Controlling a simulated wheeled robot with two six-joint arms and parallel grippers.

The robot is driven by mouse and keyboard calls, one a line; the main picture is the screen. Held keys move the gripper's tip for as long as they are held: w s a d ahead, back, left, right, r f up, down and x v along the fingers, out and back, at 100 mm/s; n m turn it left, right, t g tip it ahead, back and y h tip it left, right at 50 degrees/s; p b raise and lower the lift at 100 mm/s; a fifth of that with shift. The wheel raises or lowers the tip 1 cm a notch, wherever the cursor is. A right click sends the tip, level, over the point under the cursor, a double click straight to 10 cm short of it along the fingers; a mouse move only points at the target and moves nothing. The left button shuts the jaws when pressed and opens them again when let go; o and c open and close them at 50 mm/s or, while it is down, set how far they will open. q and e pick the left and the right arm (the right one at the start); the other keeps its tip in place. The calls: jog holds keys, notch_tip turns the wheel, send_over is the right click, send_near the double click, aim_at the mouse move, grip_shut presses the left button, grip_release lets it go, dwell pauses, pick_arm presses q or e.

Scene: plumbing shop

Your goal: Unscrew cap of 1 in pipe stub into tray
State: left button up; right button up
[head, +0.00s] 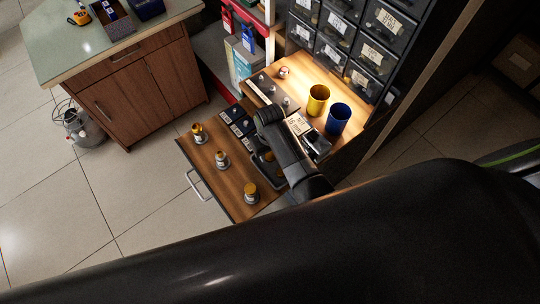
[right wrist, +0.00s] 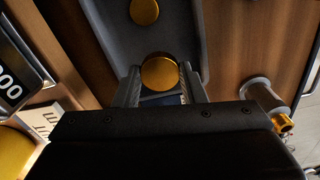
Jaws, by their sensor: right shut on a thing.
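My right gripper (right wrist: 160,88) is shut on a round brass cap (right wrist: 160,73) in the right wrist view, one finger on each side. It holds the cap over a dark grey tray (right wrist: 180,30), where another brass cap (right wrist: 145,12) lies farther along. Whether the held cap touches the tray, I cannot tell. In the head view my right arm partly hides the tray. Three pipe stubs stand on the wooden board: a far one (head: 198,132), a middle one (head: 221,159) and a near one (head: 251,194). Their size marks are unreadable. My left gripper is not in view.
Behind the board are a yellow cup (head: 318,98), a blue cup (head: 338,119) and dark labelled drawers (head: 365,60). A metal handle (head: 197,187) juts from the board's front edge. A wooden cabinet (head: 140,90) stands at the left, with open tiled floor between.

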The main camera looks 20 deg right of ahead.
aim_at(270, 154)
jog(key=shift+f, duration=1.3)
jog(key=shift+f, duration=0.15)
jog(key=o, duration=1.1)
notch_tip(270, 154, up, 11)
jog(key=shift+f+p, duration=0.1)
jog(key=shift+p, duration=0.7)
jog(key=shift+r, duration=0.8)
